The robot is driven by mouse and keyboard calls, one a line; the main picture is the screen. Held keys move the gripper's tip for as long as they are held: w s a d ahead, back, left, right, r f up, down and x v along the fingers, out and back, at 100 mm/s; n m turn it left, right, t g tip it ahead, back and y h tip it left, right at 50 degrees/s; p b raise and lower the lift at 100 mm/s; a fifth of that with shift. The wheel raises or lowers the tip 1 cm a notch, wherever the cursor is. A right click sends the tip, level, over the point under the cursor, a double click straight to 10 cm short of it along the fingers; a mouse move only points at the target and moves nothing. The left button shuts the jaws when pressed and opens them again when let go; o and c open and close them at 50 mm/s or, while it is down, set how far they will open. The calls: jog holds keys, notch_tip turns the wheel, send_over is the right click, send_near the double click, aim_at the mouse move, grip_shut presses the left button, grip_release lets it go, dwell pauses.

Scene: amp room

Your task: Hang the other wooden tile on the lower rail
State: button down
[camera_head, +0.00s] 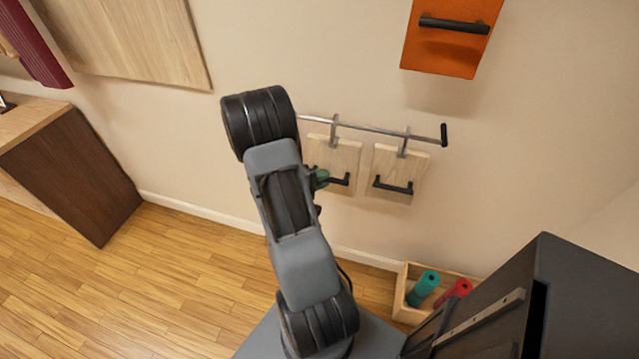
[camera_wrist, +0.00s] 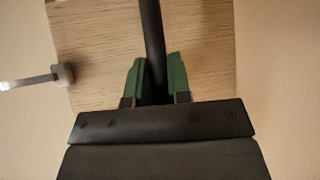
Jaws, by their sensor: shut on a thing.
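The lower rail (camera_head: 375,129) is a thin metal bar on the wall with a dark end knob. One wooden tile (camera_head: 392,164) hangs from it at the right by a grey hook. The other wooden tile (camera_head: 347,152) is to its left, upright, with its hook up at the rail; I cannot tell whether the hook bears on the bar. My gripper (camera_head: 322,178) is shut on this left tile's black handle. In the wrist view, my gripper's green fingers (camera_wrist: 157,68) close on the handle (camera_wrist: 152,35), with the tile (camera_wrist: 100,45) behind and its hook (camera_wrist: 62,75) at left.
An orange panel (camera_head: 423,52) with a black handle is on the wall above. A wooden crate (camera_head: 405,288) with teal and red rolls stands on the floor below. A dark cabinet (camera_head: 580,300) is at lower right. My arm hides the rail's left end.

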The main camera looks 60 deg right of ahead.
aim_at(327, 168)
jog(key=d, duration=0.1)
jog(key=w+d, duration=0.1)
jog(key=d, duration=0.3)
jog(key=shift+w+f+p, duration=0.25)
jog(key=shift+p, duration=0.05)
jog(key=shift+f+b, duration=1.05)
jog(key=shift+b, duration=0.15)
jog(key=c, duration=1)
grip_release()
jog(key=shift+f, duration=0.1)
jog(key=shift+a, duration=0.1)
jog(key=b+v, duration=0.1)
jog(key=v, duration=1.3)
